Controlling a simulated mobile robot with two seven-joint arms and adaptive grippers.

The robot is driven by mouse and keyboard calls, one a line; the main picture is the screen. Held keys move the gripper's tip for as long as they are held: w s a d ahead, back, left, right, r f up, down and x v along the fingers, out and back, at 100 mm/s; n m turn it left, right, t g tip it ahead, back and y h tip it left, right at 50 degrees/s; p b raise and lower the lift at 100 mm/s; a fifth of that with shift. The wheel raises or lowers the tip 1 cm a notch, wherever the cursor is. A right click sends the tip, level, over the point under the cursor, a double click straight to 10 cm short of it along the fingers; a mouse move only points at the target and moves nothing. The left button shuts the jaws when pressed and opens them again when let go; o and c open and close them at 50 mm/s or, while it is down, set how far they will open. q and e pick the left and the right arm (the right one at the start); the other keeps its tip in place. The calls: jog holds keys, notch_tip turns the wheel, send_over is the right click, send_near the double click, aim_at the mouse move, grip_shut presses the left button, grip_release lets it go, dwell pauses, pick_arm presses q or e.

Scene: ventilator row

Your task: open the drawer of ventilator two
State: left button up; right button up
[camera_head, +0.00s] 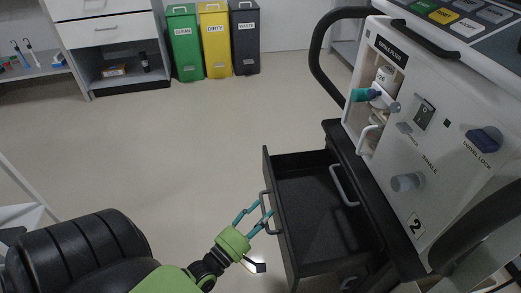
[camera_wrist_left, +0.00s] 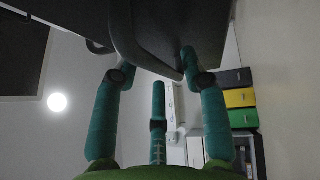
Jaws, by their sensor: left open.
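Ventilator two (camera_head: 400,150) stands at the right, with a "2" label low on its front panel. Its black drawer (camera_head: 315,215) is pulled well out towards the left, and its inside looks empty. A grey bar handle (camera_head: 268,214) is on the drawer's front. My left gripper (camera_head: 257,214) is open, with its teal fingers at this handle. In the left wrist view, the handle (camera_wrist_left: 122,40) shows between the spread fingers of the gripper (camera_wrist_left: 158,65). I cannot tell whether they touch it. My right gripper is not in view.
A second grey handle (camera_head: 344,185) sits on the ventilator's base, above the drawer. Green (camera_head: 185,42), yellow (camera_head: 215,40) and dark (camera_head: 244,38) bins stand at the back wall, beside a white cabinet (camera_head: 105,30). The middle floor is clear.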

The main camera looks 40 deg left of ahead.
pick_arm(q)
jog(key=s+f, duration=0.2)
jog(key=s, duration=1)
jog(key=shift+a, duration=0.35)
jog(key=shift+w, duration=0.1)
